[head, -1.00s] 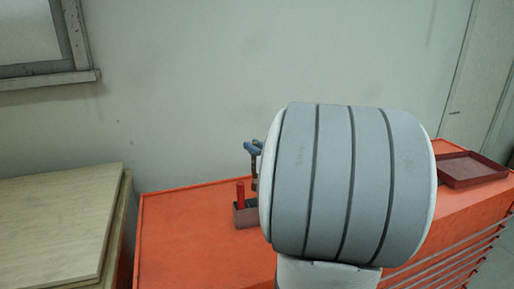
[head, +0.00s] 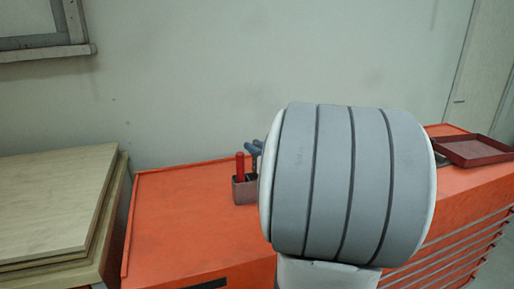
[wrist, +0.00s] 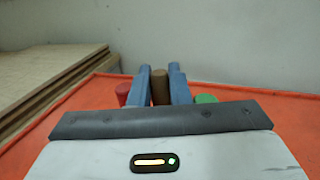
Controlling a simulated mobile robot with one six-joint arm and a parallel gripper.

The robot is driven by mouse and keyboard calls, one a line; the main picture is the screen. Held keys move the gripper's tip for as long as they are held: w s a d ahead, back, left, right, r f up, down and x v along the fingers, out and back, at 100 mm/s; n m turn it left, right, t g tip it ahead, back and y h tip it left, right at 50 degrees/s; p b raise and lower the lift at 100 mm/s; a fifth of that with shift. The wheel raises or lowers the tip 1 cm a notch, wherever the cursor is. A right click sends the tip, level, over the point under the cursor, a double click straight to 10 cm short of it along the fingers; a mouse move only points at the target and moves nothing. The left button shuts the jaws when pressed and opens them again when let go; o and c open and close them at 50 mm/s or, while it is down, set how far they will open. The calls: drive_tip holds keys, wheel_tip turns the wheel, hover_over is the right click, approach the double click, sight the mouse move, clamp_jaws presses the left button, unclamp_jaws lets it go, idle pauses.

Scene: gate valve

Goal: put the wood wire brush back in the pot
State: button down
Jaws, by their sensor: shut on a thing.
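The pot (head: 245,191) is a small dark box-like holder on the orange bench top, just left of my arm in the head view. A red handle (head: 240,166) stands up in it. My gripper (head: 257,150) has blue fingers, partly hidden behind my arm. In the wrist view my gripper (wrist: 161,84) is shut on the brown handle of the wood wire brush (wrist: 160,89). In the head view the fingers are just above the pot, with a dark piece below them reaching down to its opening. The brush's lower end is hidden, so how deep it sits I cannot tell.
The red handle (wrist: 123,92) and a green round top (wrist: 205,99) flank my fingers closely in the wrist view. A dark red tray (head: 474,151) lies at the right of the orange bench (head: 180,215). Wooden boards (head: 55,205) are stacked at the left.

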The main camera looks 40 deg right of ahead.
drive_tip(key=shift+f, duration=0.1)
drive_tip(key=c, duration=1.3)
unclamp_jaws()
drive_tip(key=shift+s, duration=0.15)
